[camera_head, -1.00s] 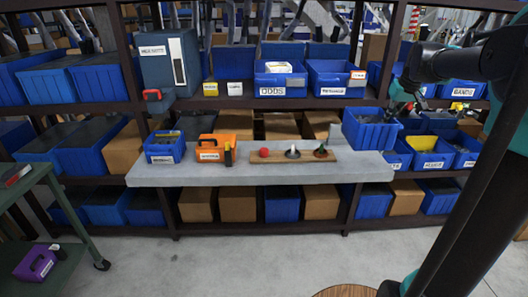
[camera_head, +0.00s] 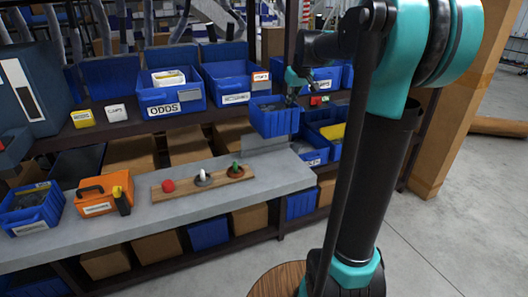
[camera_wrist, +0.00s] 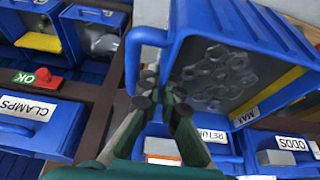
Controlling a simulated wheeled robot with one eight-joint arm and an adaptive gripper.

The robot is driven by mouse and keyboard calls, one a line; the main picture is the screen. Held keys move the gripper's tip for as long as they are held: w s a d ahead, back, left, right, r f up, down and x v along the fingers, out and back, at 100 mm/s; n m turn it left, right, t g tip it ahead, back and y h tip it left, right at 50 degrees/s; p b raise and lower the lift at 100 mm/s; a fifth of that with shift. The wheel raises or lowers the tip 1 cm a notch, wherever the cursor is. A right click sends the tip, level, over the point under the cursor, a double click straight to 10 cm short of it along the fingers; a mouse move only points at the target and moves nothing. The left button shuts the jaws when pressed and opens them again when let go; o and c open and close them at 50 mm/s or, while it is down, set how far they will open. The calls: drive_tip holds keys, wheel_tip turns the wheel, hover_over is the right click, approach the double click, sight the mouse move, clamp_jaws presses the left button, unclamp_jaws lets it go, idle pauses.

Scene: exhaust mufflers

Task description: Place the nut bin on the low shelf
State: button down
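The nut bin (camera_head: 274,121) is a blue open bin. In the wrist view it (camera_wrist: 255,25) holds several grey hex nuts and has a yellow strip and a MAX label inside. The bin hangs roughly upright in front of the shelving, near the right end of the grey bench (camera_head: 130,225). A lower shelf with boxes and bins runs under the bench; its board is mostly hidden.
The upper shelf holds the ODDS bin (camera_head: 170,95) and another labelled bin (camera_head: 235,84). On the bench are a blue bin (camera_head: 30,207), an orange case (camera_head: 103,194) and a wooden board (camera_head: 203,181) with small items. A cardboard column (camera_head: 455,120) stands right. The floor at lower right is clear.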

wheel_tip(320, 180, down, 19)
drive_tip(key=shift+r, duration=0.1)
idle(0.3)
drive_tip(key=c, duration=2.2)
unclamp_jaws()
drive_tip(key=o, duration=0.5)
